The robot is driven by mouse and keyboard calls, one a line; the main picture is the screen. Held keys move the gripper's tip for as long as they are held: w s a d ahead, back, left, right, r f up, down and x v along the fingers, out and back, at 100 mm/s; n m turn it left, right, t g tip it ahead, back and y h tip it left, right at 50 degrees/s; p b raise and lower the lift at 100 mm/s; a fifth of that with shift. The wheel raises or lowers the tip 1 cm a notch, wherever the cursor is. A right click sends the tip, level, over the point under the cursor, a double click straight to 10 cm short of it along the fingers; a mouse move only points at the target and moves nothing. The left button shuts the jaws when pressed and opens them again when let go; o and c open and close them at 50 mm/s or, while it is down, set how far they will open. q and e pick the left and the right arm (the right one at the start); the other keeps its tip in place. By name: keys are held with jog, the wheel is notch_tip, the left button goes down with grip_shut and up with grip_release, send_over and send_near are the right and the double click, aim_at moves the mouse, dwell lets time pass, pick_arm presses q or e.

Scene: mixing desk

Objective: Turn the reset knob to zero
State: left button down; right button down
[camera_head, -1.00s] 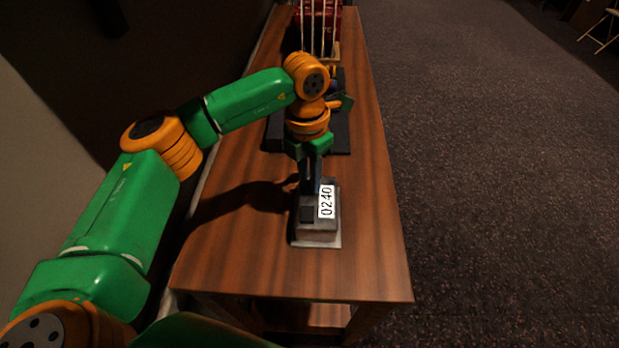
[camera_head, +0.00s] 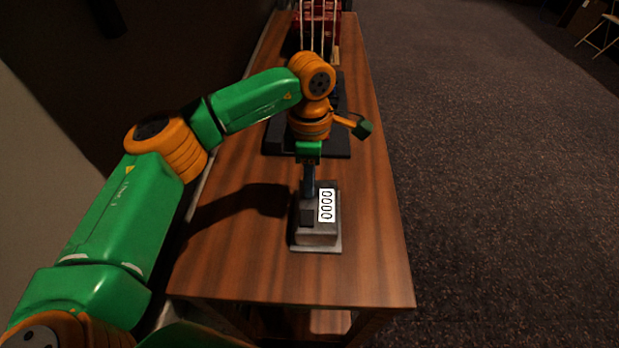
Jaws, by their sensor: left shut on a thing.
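A small grey counter box (camera_head: 317,237) stands on the wooden table. Its white display (camera_head: 326,205) reads 0000, turned sideways. My left gripper (camera_head: 308,192) points down at the far left part of the box, beside the display. It is shut at the place of the reset knob; the knob itself is hidden behind the gripper and cannot be made out. My right gripper is not in view.
The wooden table (camera_head: 370,270) has bare room in front of the box and on both sides. Behind my left arm lies a dark flat device (camera_head: 340,143). A red object (camera_head: 322,25) with pale upright rods stands at the far end. Dark carpet lies to the right.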

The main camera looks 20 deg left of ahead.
pick_arm(q)
jog(key=shift+m, duration=0.9)
jog(key=c, duration=0.7)
grip_release()
jog(key=shift+r, duration=0.15)
notch_tip(320, 180, up, 7)
jog(key=shift+w+f+b, duration=0.1)
jog(key=shift+w+b, duration=0.05)
jog(key=shift+b, duration=0.15)
